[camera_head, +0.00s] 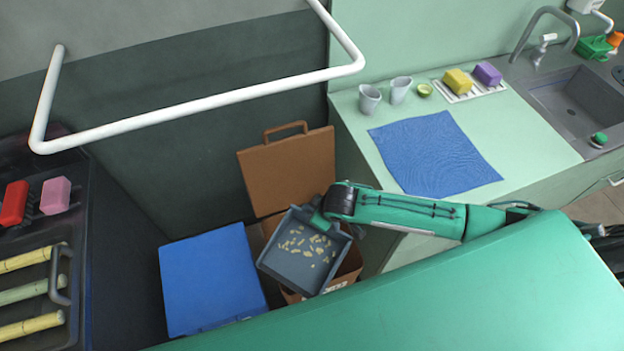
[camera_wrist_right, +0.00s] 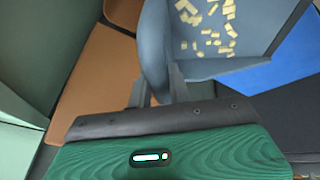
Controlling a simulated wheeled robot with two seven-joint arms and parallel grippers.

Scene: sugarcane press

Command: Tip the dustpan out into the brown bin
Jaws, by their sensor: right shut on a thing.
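The grey dustpan (camera_head: 292,267) carries several pale yellow scraps and is over the opening of the brown bin (camera_head: 345,272). It looks tilted, but the scraps still lie on it. The bin's brown lid (camera_head: 290,172) stands open behind it. My right gripper (camera_head: 318,218) is shut on the dustpan at its back edge; in the right wrist view the jaws (camera_wrist_right: 158,88) close on the grey dustpan (camera_wrist_right: 205,65), with scraps at the top. The inside of the bin is mostly hidden by the dustpan. My left gripper is not in view.
A blue-lidded bin (camera_head: 212,278) stands close to the left of the brown bin. A pale green counter (camera_head: 485,135) with a blue cloth (camera_head: 432,155) is to the right. A white rail (camera_head: 210,103) crosses above. A dark rack (camera_head: 95,250) with cane pieces is at the left.

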